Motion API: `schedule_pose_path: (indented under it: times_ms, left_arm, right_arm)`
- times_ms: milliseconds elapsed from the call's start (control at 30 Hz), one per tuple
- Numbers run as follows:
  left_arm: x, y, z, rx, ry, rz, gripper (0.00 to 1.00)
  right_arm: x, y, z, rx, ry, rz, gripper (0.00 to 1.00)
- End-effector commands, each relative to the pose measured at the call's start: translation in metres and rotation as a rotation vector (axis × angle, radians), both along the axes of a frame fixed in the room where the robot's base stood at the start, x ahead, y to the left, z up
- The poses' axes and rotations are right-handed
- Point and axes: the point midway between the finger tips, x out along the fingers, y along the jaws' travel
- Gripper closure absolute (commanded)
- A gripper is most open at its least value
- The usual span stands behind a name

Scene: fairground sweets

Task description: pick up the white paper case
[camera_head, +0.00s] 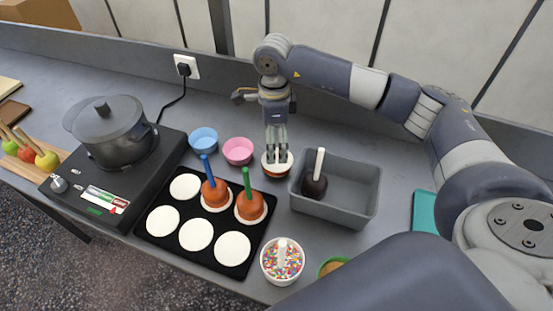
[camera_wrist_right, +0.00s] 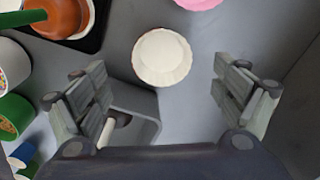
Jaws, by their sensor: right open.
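The white paper case (camera_head: 268,167) stands on the grey worktop between the pink case and the grey bin. In the right wrist view the case (camera_wrist_right: 161,57) is round with a pleated rim, beyond and roughly between the two fingers. My right gripper (camera_head: 277,157) points down above the case, and its fingers hide part of it in the head view. In the right wrist view the gripper (camera_wrist_right: 166,88) is open with nothing between its fingers. I cannot tell how much gap is left above the case. My left gripper is not in view.
A grey bin (camera_head: 335,209) holding a dark apple on a white stick stands close right of the case. The pink case (camera_head: 238,151) and blue case (camera_head: 203,140) stand to the left. A black tray (camera_head: 175,248) with caramel apples and a sprinkle tub (camera_head: 283,272) are nearer.

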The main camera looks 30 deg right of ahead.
Motion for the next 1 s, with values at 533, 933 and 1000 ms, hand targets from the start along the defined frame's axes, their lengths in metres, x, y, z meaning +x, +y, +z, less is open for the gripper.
schedule_pose_path:
  times_ms: [533,933,1000]
  left_arm:
    - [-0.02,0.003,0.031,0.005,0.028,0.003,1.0]
    - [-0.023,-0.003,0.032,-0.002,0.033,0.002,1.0]
    - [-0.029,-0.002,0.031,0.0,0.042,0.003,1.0]
  right_arm:
    - [0.0,-0.008,-0.063,-0.001,0.006,-0.002,0.1]
    - [0.001,-0.007,-0.086,0.001,0.0,-0.001,0.1]
    - [0.001,-0.007,-0.086,0.001,0.0,-0.001,0.22]
